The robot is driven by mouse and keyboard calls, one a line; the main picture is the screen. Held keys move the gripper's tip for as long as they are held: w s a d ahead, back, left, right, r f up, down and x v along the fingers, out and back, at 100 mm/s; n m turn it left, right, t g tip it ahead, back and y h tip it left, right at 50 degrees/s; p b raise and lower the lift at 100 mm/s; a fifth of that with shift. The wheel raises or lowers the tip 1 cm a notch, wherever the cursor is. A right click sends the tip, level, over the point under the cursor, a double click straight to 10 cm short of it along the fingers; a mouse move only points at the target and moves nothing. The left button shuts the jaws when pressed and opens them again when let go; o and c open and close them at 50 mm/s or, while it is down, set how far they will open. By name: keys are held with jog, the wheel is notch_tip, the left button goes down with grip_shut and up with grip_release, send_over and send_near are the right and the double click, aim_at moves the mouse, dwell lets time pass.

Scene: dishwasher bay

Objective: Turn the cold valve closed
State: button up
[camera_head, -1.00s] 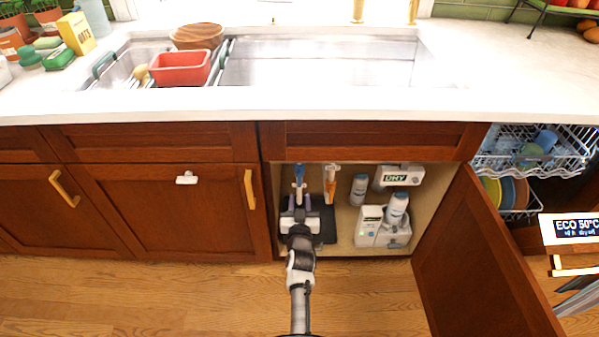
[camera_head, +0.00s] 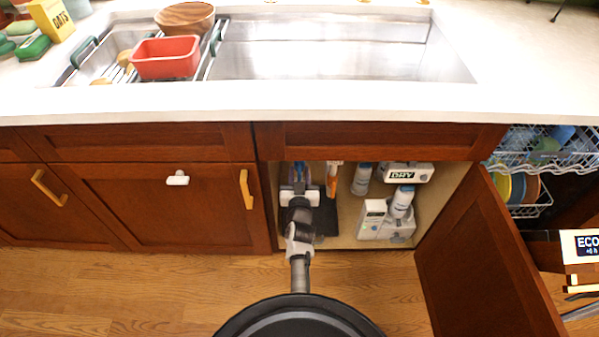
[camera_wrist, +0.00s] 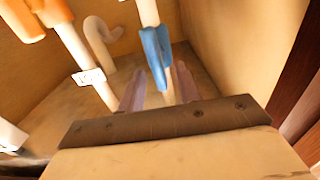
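The cold valve's blue handle (camera_head: 299,168) is on a white pipe at the left inside the open sink cabinet. In the wrist view the blue handle (camera_wrist: 157,55) lies roughly along its pipe (camera_wrist: 149,12). My gripper (camera_wrist: 158,88) is open, its two purplish fingers spread on either side of the pipe's lower part, near the handle's lower end. I cannot tell whether they touch it. In the head view my gripper (camera_head: 299,188) covers the lower part of the pipe.
An orange valve handle (camera_head: 332,178) stands just right of the blue one. A white dispenser unit (camera_head: 372,220) and bottles (camera_head: 362,180) fill the cabinet's right side. The open cabinet door (camera_head: 485,260) bounds the right; the dishwasher rack (camera_head: 540,160) is beyond it.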

grip_shut()
jog(key=m+b, duration=0.1)
jog(key=m, duration=0.3)
jog(key=shift+d+f+m+b, duration=0.2)
jog(key=shift+d+m+b, duration=0.1)
jog(key=shift+d+b, duration=0.1)
jog(key=m, duration=0.3)
jog(key=m+b, duration=0.1)
jog(key=shift+d+f, duration=0.15)
jog(key=shift+d, duration=0.1)
jog(key=shift+d+f+m+b, duration=0.1)
jog(key=shift+f+m+b, duration=0.15)
jog(key=shift+m, duration=1.3)
jog(key=shift+f+m+b, duration=0.1)
jog(key=shift+m+b, duration=0.1)
jog(key=shift+m, duration=1.3)
jog(key=shift+d+f+m+b, duration=0.1)
jog(key=shift+f+m+b, duration=0.15)
jog(key=shift+m, duration=1.3)
jog(key=shift+a, duration=0.1)
jog(key=shift+r, duration=0.1)
